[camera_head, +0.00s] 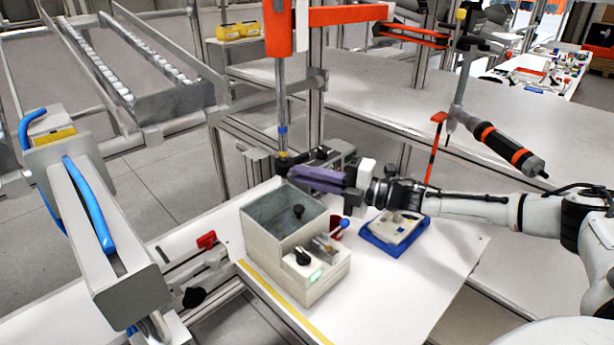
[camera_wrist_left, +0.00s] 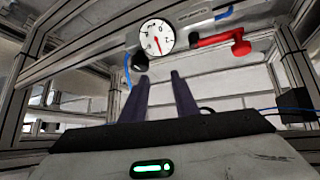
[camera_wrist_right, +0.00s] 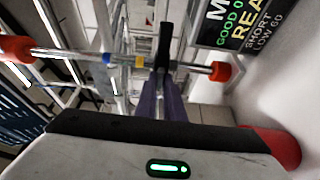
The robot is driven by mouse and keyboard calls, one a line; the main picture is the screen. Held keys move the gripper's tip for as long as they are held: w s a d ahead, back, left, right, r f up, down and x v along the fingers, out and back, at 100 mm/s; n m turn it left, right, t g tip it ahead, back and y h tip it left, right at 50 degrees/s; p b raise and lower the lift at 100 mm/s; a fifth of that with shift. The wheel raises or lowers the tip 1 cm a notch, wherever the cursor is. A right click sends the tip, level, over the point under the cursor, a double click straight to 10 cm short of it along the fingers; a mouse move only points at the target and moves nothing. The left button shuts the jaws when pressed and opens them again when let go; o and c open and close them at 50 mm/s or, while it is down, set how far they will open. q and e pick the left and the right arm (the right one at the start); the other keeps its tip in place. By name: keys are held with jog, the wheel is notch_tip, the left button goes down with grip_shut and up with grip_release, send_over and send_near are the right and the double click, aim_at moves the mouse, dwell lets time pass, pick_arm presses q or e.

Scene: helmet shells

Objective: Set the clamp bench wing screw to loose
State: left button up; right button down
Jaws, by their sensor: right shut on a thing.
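My right gripper (camera_head: 292,174) has purple fingers and is shut at the foot of the upright rod below the orange clamp (camera_head: 279,28). In the right wrist view its fingers (camera_wrist_right: 161,98) are together on a dark upright piece (camera_wrist_right: 164,45), which looks like the wing screw. The fingers hide much of it, so its setting cannot be read.
A grey open-topped box (camera_head: 300,262) with a black knob stands just in front of the right gripper. A blue tray (camera_head: 379,245) lies beside it. A black-and-orange tool (camera_head: 507,150) hangs above the right forearm. A dial gauge (camera_wrist_left: 155,38) and red lever (camera_wrist_left: 218,40) face the left gripper.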

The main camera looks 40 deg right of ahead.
jog(key=shift+f+m+t+y+b, duration=0.15)
jog(key=shift+m+t+b, duration=0.2)
jog(key=shift+m, duration=0.65)
jog(key=shift+m+t+y+b, duration=0.2)
jog(key=shift+m+t, duration=0.15)
jog(key=shift+m, duration=0.65)
jog(key=c, duration=1.9)
grip_release()
jog(key=shift+a, duration=0.1)
jog(key=shift+o, duration=0.2)
jog(key=shift+v, duration=3.75)
